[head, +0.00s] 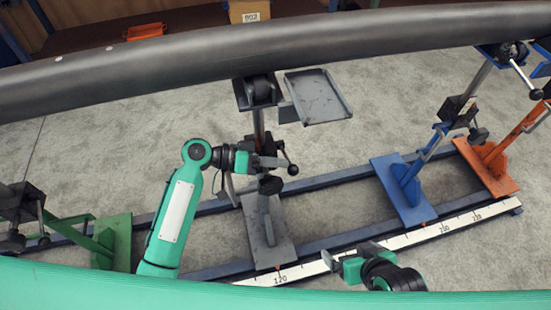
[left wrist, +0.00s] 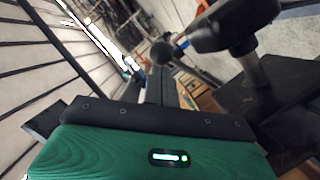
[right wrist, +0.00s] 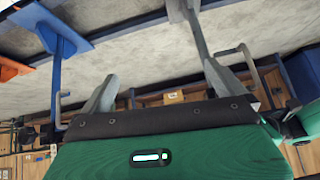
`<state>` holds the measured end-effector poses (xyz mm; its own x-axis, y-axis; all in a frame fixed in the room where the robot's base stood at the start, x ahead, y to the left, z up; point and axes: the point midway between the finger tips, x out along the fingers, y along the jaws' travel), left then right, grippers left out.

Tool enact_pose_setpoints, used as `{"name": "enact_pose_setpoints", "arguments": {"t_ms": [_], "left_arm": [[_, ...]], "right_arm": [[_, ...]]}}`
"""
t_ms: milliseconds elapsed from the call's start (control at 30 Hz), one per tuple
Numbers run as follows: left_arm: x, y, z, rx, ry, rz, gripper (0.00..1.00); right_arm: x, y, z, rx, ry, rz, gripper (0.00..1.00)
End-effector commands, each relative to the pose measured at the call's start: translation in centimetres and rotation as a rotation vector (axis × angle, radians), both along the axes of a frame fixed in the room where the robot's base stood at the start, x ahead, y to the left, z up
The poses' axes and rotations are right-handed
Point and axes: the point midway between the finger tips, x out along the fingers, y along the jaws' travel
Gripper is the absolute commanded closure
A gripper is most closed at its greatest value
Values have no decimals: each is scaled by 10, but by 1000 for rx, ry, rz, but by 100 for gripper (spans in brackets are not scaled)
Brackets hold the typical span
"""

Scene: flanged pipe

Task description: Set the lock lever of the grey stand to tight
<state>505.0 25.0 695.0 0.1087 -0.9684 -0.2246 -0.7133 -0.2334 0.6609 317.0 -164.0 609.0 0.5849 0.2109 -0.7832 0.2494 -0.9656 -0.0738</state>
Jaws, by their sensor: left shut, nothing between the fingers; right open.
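The grey stand (head: 268,232) stands on the blue rails, its post rising to a roller head under the dark pipe (head: 200,70). Its lock lever, with a black ball knob (head: 292,169), sticks out to the right of the post. My left gripper (head: 283,162) is shut and empty, its fingertips close to the lever. In the left wrist view a black ball (left wrist: 163,52) shows just past the shut fingers (left wrist: 162,85); I cannot tell if they touch. A larger black knob (left wrist: 235,25) is at upper right. My right gripper (head: 335,261) is open and empty, low over the scale.
A blue stand (head: 407,195) and an orange stand (head: 487,165) are to the right, a green stand (head: 112,240) to the left. A grey tray (head: 325,105) juts out beside the grey stand's head. The white scale (head: 310,270) runs along the front rail.

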Motion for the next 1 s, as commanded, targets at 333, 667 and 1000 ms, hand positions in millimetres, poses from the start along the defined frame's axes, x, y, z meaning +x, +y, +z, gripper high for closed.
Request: {"name": "enact_pose_setpoints", "arguments": {"t_ms": [333, 667, 1000], "left_arm": [[-8, -3, -18, 43, -131, -2, 100], [-13, -4, -26, 71, -221, -1, 100], [-13, -4, -26, 74, -231, -1, 100]], "right_arm": [[17, 37, -7, 118, -220, 36, 0], [23, 61, -2, 214, -380, 48, 0], [24, 64, 0, 226, -399, 47, 0]]}}
